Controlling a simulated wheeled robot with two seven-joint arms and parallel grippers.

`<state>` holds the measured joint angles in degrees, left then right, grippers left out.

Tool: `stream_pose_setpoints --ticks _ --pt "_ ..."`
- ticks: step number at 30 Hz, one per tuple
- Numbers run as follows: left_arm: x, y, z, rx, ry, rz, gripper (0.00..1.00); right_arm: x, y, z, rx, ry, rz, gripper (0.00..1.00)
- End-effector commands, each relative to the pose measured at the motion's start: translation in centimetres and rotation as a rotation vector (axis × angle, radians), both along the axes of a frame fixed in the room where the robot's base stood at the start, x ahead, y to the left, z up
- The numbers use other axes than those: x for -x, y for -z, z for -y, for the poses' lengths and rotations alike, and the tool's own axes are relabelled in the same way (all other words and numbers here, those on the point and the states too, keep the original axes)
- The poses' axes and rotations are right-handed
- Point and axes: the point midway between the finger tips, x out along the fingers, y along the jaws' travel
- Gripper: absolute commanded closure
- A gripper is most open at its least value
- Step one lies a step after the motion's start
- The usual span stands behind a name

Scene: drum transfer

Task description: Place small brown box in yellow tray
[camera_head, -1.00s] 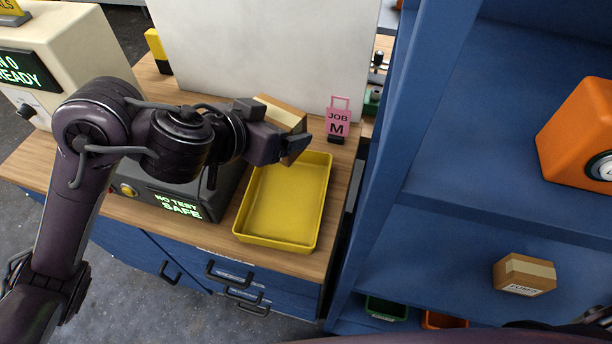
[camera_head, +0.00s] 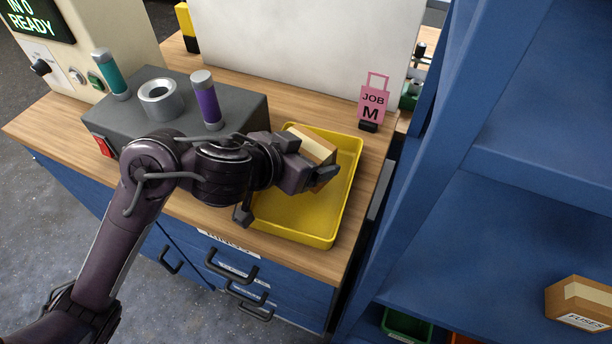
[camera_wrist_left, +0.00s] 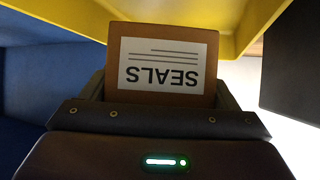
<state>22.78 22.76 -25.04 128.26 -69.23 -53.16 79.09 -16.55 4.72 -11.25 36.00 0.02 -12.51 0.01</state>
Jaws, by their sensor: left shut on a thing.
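The small brown box (camera_head: 314,145) is in my left gripper (camera_head: 308,164), which is shut on it. In the head view the box appears over the back part of the yellow tray (camera_head: 295,236), inside its outline. I cannot tell how far it is above the tray floor. In the left wrist view the box (camera_wrist_left: 113,62) shows a white label reading SEALS, upside down, between the fingers. The tray (camera_wrist_left: 225,14) spans the top of that view. My right gripper is not in view.
A grey tester (camera_head: 120,135) with teal and purple posts stands left of the tray. A pink JOB M sign (camera_head: 372,100) stands behind the tray. A blue shelf (camera_head: 540,240) at right holds a brown FUSES box (camera_head: 582,302). A white panel (camera_head: 300,45) stands at the back.

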Motion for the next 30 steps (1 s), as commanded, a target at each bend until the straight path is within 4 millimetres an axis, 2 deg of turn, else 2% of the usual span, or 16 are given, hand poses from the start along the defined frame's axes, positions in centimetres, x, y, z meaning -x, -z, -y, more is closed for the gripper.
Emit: stream_pose_setpoints --ticks 7,11,20,21,25,30 --pt "0.0 4.0 0.0 -0.001 -0.001 -0.002 0.48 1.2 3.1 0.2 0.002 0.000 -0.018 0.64" --pt "0.0 4.0 0.0 0.000 -0.001 0.001 0.48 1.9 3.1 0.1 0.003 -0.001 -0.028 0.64" --pt "0.0 4.4 0.0 0.000 0.000 0.000 0.48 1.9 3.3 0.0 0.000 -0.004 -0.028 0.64" --pt "0.0 4.4 0.0 -0.001 0.000 -0.001 0.16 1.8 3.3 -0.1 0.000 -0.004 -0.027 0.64" --pt "0.0 4.4 0.0 -0.001 0.000 -0.001 0.00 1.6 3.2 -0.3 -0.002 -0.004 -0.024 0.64" --pt "0.0 4.3 0.0 -0.001 0.000 -0.001 0.00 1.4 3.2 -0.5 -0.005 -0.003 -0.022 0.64"
